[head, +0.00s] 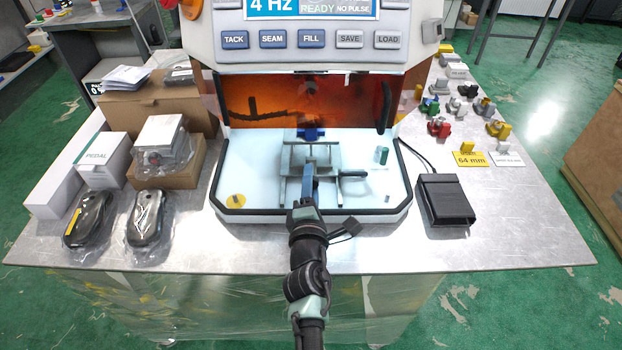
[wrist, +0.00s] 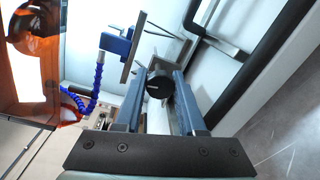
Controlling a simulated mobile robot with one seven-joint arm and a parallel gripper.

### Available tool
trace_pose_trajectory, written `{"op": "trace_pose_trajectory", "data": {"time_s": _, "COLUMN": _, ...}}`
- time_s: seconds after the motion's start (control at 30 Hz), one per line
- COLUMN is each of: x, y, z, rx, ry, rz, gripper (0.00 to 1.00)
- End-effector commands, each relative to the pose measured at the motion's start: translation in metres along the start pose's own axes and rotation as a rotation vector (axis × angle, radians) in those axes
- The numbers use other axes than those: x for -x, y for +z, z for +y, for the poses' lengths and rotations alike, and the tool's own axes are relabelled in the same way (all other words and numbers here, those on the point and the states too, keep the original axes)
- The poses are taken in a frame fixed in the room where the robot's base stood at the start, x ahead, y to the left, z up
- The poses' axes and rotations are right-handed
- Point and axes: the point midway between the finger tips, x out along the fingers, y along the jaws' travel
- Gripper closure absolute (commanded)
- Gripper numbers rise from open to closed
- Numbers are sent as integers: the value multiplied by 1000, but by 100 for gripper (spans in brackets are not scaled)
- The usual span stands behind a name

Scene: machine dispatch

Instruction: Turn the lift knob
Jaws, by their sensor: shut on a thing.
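The lift knob, a small round black knob (wrist: 159,87), shows in the wrist view at the front of the grey lift stage (head: 292,160) in the machine's white chamber. My gripper (wrist: 160,80) reaches it from the front, with one blue-grey finger on each side of it. The fingers are closed on the knob. In the head view my gripper (head: 310,178) hides the knob, and my arm comes in from the bottom middle. The knob's far side is hidden, and I cannot tell how far it is turned.
A handle lever (head: 352,174) sticks out right of the stage. The chamber's black front rim (head: 260,212) runs under my arm. The table front is clear.

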Motion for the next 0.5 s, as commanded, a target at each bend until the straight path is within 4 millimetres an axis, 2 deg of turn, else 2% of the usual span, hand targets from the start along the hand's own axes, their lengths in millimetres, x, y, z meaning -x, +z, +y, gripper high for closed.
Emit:
{"op": "trace_pose_trajectory", "data": {"time_s": 0.2, "x": 0, "y": 0, "z": -1, "rx": -92, "ry": -3, "rz": 6, "gripper": 100}}
{"op": "trace_pose_trajectory", "data": {"time_s": 0.5, "x": 0, "y": 0, "z": -1, "rx": -136, "ry": -4, "rz": 8, "gripper": 100}}
